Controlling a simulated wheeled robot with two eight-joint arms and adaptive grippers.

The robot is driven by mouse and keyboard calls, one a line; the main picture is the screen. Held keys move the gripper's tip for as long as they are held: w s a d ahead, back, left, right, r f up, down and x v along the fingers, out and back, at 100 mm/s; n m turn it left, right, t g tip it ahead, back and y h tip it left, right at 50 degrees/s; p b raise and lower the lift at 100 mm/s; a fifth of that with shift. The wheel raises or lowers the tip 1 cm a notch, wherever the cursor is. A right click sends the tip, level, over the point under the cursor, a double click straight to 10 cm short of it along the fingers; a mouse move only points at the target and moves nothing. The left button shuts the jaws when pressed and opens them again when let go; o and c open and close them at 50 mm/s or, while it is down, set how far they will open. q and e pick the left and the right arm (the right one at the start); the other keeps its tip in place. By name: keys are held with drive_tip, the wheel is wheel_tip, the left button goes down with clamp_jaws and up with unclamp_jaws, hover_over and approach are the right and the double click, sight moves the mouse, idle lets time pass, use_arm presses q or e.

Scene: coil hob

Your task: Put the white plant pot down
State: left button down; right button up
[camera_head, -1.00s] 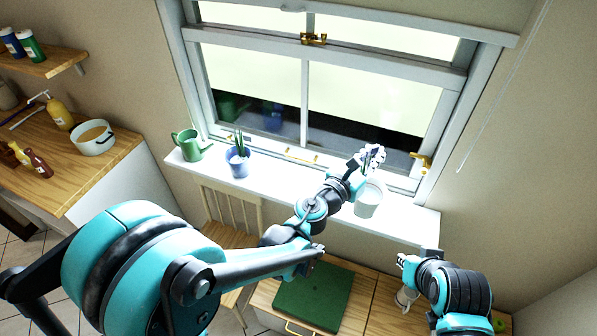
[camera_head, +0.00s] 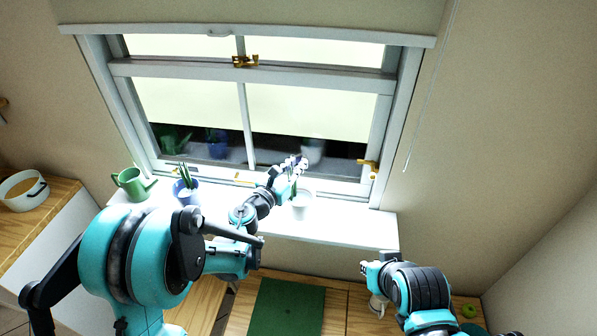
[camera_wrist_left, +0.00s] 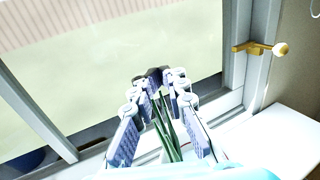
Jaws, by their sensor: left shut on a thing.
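The white plant pot (camera_head: 302,208) is at the window sill (camera_head: 352,229), right of the middle, and looks upright. I cannot tell whether its base touches the sill. My left gripper (camera_head: 296,164) is shut on the pot's plant side, at its top. In the left wrist view, green leaves show between the fingers (camera_wrist_left: 162,112), and the pot's body is mostly hidden. My right gripper (camera_head: 366,267) is low at the right, away from the pot, and its jaws are too small to read.
A green watering can (camera_head: 131,184) and a blue plant pot (camera_head: 186,192) stand on the sill to the left. The window with brass latch (camera_head: 369,166) is close behind. The sill's right part is clear.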

use_arm(q)
wheel_tip(320, 180, down, 3)
drive_tip(key=shift+r+b, duration=0.1)
drive_tip(key=shift+b, duration=0.25)
drive_tip(key=shift+f, duration=0.3)
drive_tip(key=shift+f, duration=0.1)
drive_tip(key=c, duration=1.5)
unclamp_jaws()
